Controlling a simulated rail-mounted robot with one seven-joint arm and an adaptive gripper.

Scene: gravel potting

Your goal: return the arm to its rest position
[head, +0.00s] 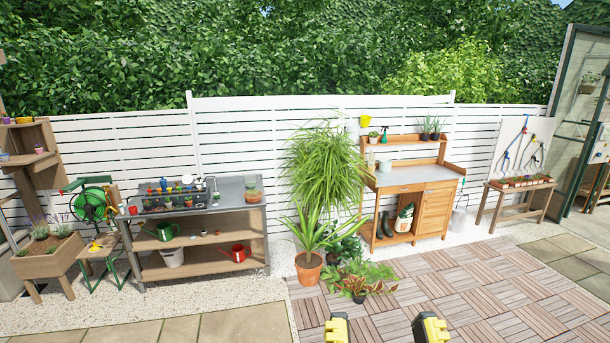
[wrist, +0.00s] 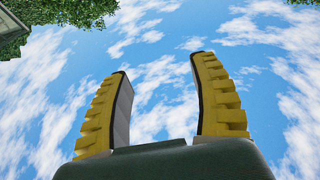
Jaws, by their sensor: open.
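My gripper (head: 384,328) shows at the bottom edge of the head view as two yellow-and-black fingertips, set apart over the wooden deck. The rest of my arm is out of the picture. In the wrist view my gripper (wrist: 160,88) points up at the sky, with its two yellow ribbed fingers wide apart. Nothing is between the fingers. It is open and empty.
A grey-topped potting bench (head: 228,192) with small pots stands at left. A wooden potting table (head: 405,178) stands against the white fence (head: 250,125). A potted plant (head: 308,268) and low foliage stand between them. The wooden deck (head: 480,290) in front is clear.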

